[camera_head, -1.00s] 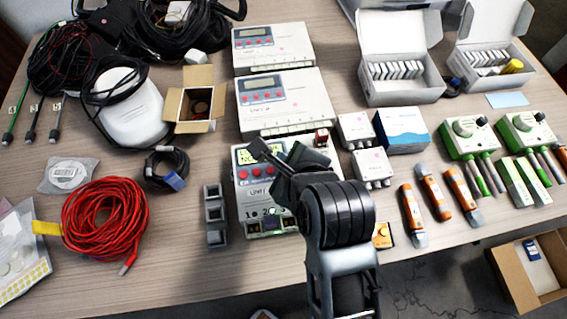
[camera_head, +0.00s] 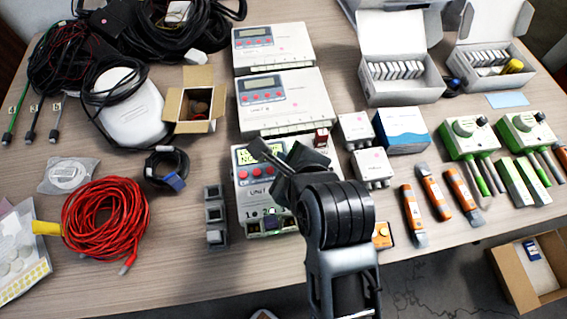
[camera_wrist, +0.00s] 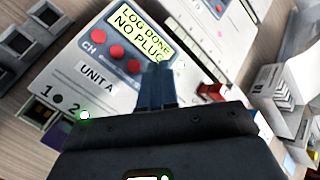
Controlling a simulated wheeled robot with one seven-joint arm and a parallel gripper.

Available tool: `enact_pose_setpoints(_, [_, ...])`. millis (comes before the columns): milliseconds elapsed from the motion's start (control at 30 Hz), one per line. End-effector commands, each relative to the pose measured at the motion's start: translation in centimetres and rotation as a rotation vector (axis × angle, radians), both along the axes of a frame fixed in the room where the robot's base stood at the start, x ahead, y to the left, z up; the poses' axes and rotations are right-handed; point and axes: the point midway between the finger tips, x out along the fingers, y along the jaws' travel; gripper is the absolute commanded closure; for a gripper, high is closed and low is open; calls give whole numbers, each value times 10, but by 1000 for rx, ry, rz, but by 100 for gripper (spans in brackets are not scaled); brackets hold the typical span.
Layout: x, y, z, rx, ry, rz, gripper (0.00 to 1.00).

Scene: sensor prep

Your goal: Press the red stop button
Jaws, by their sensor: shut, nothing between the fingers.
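The front logger, marked UNIT A (camera_wrist: 97,75), has a lit yellow-green display (camera_wrist: 143,37) reading "LOG DONE NO PLUG". It also shows in the head view (camera_head: 244,201), partly under my arm. A row of red buttons (camera_wrist: 117,52) lies below the display, beside the letters CH. I cannot read which one is the stop button. My gripper (camera_wrist: 157,72) is shut and empty, its fingertips over the panel at the right end of the row. The fingers may hide another button there. In the head view my gripper (camera_head: 258,150) is over the logger's upper part; contact cannot be told.
Two similar loggers (camera_head: 290,101) stand behind. Small white boxes (camera_head: 372,168) and orange-handled tools (camera_head: 412,215) lie to the right. Dark sockets (camera_head: 215,215) and a red cable coil (camera_head: 105,218) lie to the left.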

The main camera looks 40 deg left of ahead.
Motion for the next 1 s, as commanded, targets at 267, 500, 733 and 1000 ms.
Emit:
enact_pose_setpoints(267, [0,0,-2,0,1,1,100])
enact_pose_setpoints(500, [0,0,-9,0,1,1,100])
enact_pose_setpoints(733, [0,0,-8,0,0,0,100])
enact_pose_setpoints(1000, [0,0,-10,0,0,0,100])
